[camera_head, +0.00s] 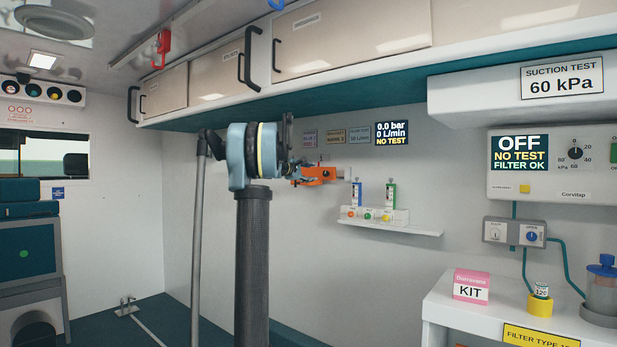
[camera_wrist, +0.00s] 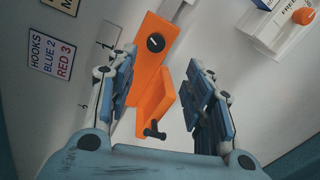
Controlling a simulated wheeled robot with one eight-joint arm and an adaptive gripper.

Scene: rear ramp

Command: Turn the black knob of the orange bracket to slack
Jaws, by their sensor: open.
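The orange bracket (camera_wrist: 150,75) fills the middle of the wrist view, tilted in the picture. A round black knob (camera_wrist: 155,43) with a short white mark sits on its upper part. A black T-shaped handle (camera_wrist: 154,132) stands out at its lower end. My gripper (camera_wrist: 161,70) is open, one blue finger on each side of the bracket, with nothing held. Whether the fingers touch it cannot be told. In the head view the bracket (camera_head: 316,175) shows small against the wall beside my gripper (camera_head: 298,172); its knob cannot be made out there.
A wall shelf (camera_head: 400,229) with blue and green flow meters stands right of the bracket. Labels (camera_wrist: 52,57) are on the wall at left in the wrist view. Cabinets (camera_head: 350,40) hang above. A counter (camera_head: 450,310) with a pink kit box (camera_head: 472,285) is at lower right.

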